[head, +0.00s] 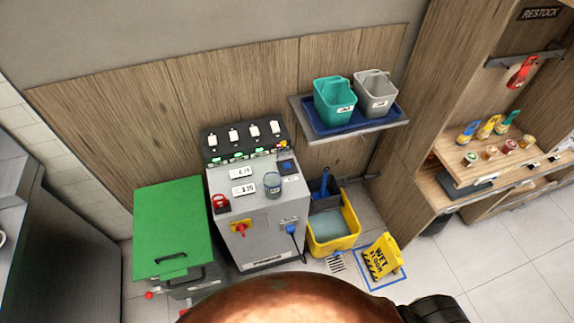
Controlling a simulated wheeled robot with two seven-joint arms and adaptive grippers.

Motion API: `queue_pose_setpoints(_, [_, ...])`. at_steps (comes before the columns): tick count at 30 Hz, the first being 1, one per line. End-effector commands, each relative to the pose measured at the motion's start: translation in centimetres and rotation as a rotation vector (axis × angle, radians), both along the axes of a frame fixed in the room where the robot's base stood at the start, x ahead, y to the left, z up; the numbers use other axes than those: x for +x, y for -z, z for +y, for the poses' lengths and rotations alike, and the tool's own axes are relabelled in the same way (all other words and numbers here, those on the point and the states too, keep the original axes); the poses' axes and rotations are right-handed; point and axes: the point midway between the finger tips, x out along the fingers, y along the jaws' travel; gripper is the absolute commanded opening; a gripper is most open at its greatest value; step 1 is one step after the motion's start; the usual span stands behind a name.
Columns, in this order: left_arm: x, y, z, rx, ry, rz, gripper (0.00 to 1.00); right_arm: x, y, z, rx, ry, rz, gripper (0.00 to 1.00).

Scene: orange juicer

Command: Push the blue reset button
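A grey machine cabinet (262,215) stands against the wood-panelled wall, left of centre. A small dark square with a blue face (287,166) sits at the right of its top, and it looks like the blue button; its lettering is too small to read. A blue plug-like piece (291,229) with a black cable is on the cabinet's front. Neither of my grippers is in view.
A green-lidded bin (172,225) stands left of the cabinet. A yellow mop bucket (333,230) and a wet floor sign (381,257) stand to its right. A wall shelf (350,132) with two buckets overhangs the right. Tiled floor (475,265) is clear at the lower right.

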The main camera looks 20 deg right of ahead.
Motion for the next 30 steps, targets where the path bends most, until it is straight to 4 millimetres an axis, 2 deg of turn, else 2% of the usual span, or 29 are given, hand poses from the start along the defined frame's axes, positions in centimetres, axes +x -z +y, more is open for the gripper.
queue_pose_setpoints(2, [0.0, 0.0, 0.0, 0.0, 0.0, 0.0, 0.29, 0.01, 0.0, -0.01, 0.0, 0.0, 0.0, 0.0])
queue_pose_setpoints(15, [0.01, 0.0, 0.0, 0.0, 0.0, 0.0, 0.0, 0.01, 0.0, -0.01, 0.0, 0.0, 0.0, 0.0])
queue_pose_setpoints(30, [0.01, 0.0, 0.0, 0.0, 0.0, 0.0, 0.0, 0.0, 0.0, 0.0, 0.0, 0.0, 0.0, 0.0])
